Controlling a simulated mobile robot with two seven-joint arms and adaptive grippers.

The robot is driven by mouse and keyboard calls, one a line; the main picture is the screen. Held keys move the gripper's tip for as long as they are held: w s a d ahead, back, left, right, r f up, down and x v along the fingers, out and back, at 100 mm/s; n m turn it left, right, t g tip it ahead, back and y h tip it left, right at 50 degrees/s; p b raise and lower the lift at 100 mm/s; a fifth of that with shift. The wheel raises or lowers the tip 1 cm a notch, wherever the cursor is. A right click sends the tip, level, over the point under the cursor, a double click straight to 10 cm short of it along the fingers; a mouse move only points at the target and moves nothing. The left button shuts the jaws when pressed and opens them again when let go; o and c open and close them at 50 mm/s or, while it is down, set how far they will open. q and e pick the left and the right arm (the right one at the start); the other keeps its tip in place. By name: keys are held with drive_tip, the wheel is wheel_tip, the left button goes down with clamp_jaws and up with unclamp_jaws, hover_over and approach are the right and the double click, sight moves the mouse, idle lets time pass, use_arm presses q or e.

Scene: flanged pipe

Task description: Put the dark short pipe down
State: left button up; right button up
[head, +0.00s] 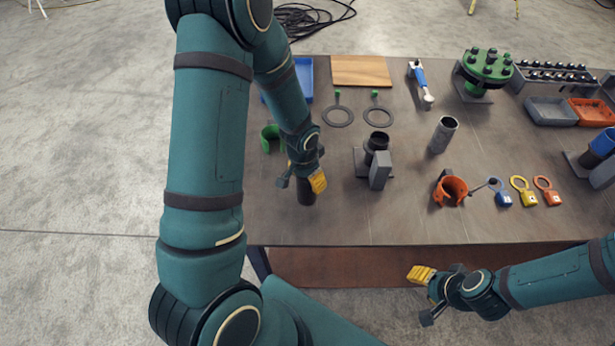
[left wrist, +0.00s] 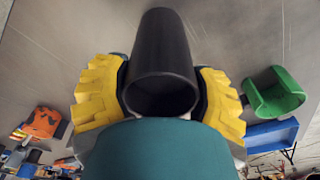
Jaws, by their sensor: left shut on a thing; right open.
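The dark short pipe (head: 306,192) is in my left gripper (head: 302,182), near the front left of the table. In the left wrist view the dark pipe (left wrist: 160,60) sits between the two yellow finger pads of my left gripper (left wrist: 160,95), which are shut on it. In the head view the pipe looks upright; whether its lower end touches the table I cannot tell. My right gripper (head: 428,294) is open and empty, in front of the table's front edge.
A grey pipe (head: 444,135) stands further back. The table (head: 350,225) is bare along its front.

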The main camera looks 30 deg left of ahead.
use_arm(q)
drive_tip(key=shift+f, duration=0.15)
drive_tip(key=o, duration=1.4)
drive_tip(key=r, duration=0.4)
drive_tip(key=s+r, duration=0.1)
drive_tip(key=r, duration=0.3)
drive_tip(key=r+p, duration=0.1)
drive_tip(key=r, duration=0.3)
drive_tip(key=shift+s+a+r, duration=0.15)
drive_tip(key=shift+s, duration=0.1)
